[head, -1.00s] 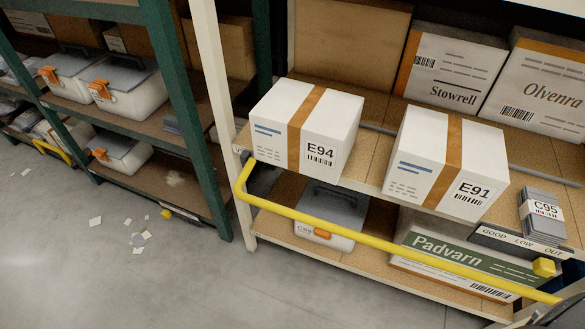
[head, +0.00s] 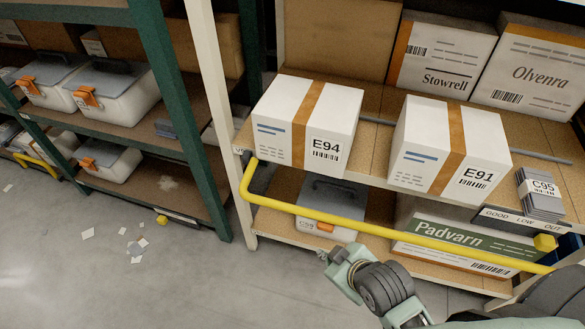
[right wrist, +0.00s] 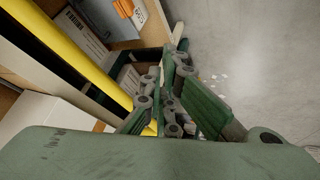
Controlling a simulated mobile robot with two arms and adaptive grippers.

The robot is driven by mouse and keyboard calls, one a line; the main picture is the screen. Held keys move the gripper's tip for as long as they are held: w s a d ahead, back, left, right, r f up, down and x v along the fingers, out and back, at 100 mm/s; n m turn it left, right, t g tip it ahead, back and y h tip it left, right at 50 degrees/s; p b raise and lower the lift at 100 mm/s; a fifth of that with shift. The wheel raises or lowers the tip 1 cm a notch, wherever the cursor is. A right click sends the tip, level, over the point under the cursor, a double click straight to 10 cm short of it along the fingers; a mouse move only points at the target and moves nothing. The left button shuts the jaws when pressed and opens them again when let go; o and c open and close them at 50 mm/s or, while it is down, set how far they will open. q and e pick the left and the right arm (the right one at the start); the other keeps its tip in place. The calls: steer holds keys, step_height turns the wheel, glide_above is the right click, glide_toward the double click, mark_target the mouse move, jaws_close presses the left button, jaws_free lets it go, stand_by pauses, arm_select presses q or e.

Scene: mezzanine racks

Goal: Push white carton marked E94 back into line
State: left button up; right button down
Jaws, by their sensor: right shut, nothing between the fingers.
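The white carton marked E94 (head: 272,138) stands upright on the upper shelf board in the head view, with a brown tape band over it. Its front is at about the shelf's front edge. White carton E91 (head: 412,150) stands to its right, with a gap between. My right gripper (right wrist: 177,52) is shut and empty in the right wrist view, beside the yellow rail. My right arm reaches in at the lower right of the head view, in front of the rail and below E94, apart from it. My left gripper is in neither view.
A yellow rail (head: 310,213) runs along the rack front, below the cartons. Cartons Stowrell (head: 440,58) and Olvenra (head: 535,62) stand behind. C95 packs (head: 541,190) lie to the right. A lidded bin (head: 325,215) and Padvarn carton (head: 450,236) sit below. Paper scraps litter the floor.

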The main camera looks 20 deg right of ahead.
steer(key=w+a+r+n+t+y, duration=0.3)
steer(key=w+r+n+t, duration=0.65)
steer(key=n, duration=0.45)
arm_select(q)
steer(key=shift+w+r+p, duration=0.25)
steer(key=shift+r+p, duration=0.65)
arm_select(e)
steer(key=d+x, duration=0.3)
steer(key=x, duration=1.1)
steer(key=shift+w+f+t, duration=0.25)
steer(key=shift+w+t, duration=0.05)
steer(key=shift+t, duration=0.15)
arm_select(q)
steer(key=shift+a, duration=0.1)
